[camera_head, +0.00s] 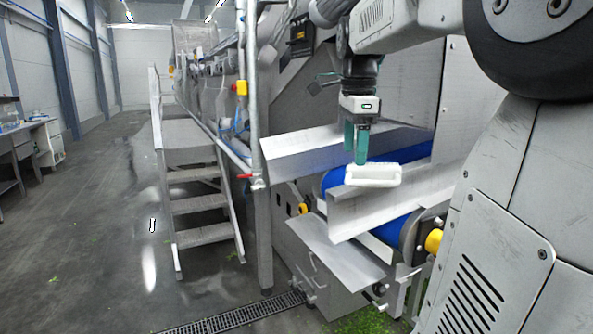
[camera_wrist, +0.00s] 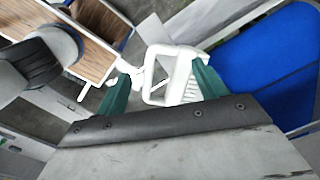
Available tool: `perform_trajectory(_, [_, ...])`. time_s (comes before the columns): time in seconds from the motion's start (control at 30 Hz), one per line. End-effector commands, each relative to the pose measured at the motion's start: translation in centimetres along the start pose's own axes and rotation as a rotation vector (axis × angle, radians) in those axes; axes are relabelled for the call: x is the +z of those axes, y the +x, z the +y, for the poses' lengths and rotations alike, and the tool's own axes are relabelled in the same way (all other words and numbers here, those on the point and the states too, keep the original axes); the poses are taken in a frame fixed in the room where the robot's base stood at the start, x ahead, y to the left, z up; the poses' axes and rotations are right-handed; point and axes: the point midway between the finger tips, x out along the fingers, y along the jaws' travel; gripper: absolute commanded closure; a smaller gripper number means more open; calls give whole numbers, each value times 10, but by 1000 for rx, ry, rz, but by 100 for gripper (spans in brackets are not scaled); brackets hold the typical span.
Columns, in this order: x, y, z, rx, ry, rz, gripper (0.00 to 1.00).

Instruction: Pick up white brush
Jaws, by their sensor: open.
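The white brush (camera_head: 373,175) rests on the top edge of the metal side guard (camera_head: 385,208) beside the blue conveyor belt. In the wrist view the white brush (camera_wrist: 172,72) shows a frame-like handle and lies between and beyond the two green fingers. My gripper (camera_head: 359,160) is above the brush in the head view, pointing down, with green fingertips close to its back side. In the wrist view my gripper (camera_wrist: 160,92) is open, one finger on each side of the brush. Whether the fingers touch it I cannot tell.
The blue belt (camera_wrist: 270,65) lies to the right in the wrist view. A second metal guard (camera_head: 330,145) runs behind the belt. Metal steps (camera_head: 200,205) stand to the left. A wooden-topped surface (camera_wrist: 70,35) shows at the wrist view's upper left.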

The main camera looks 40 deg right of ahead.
Motion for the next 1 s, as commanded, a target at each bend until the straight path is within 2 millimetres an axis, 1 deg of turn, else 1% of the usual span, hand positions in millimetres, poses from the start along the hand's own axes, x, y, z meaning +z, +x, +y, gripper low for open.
perform_trajectory(0.03, [-18, -5, -14, 2, 124, 4, 29])
perform_trajectory(0.1, [-34, -10, -25, 5, 257, 8, 29])
perform_trajectory(0.23, [-49, -12, -35, 6, 382, 12, 29])
perform_trajectory(0.47, [-51, 11, -35, 7, 402, 13, 29])
perform_trajectory(0.57, [-50, 24, -35, 7, 400, 13, 29])
perform_trajectory(0.7, [-49, 46, -34, 7, 399, 13, 29])
perform_trajectory(0.8, [-50, 57, -34, 6, 399, 13, 29])
perform_trajectory(0.9, [-50, 62, -34, 5, 398, 13, 29])
perform_trajectory(1.0, [-50, 63, -34, 4, 398, 12, 29])
